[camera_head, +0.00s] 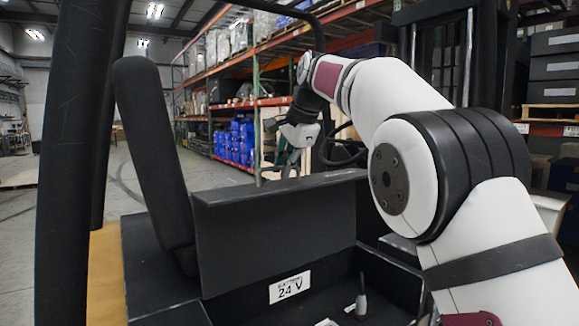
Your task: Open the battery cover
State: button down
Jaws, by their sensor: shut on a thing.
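The battery cover (275,235) is a dark panel standing raised, roughly upright, beside the black seat in the middle of the head view. Below it an open compartment shows, with a white "24 V" label (290,287) inside. My arm reaches over from the right, and my gripper (288,168) is at the far side of the cover's top edge. Its fingers are small and partly hidden there. It is shut on the battery cover near that edge, though the exact contact is hard to see.
The black seat back (152,150) stands close to the cover's left. A dark post (62,170) rises at the left. A small grey-tipped plug (361,300) stands in the compartment. Shelving with blue bins (236,143) is far behind; open floor lies at the left.

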jog(key=c, duration=1.7)
grip_release()
jog(key=shift+a+f, duration=0.15)
jog(key=shift+f, duration=0.3)
jog(key=shift+s+r, duration=0.1)
jog(key=shift+s, duration=0.05)
jog(key=shift+r, duration=0.1)
jog(key=shift+d+v, duration=0.2)
jog(key=shift+v, duration=2.8)
jog(key=shift+d+v, duration=0.15)
jog(key=shift+v, duration=2.85)
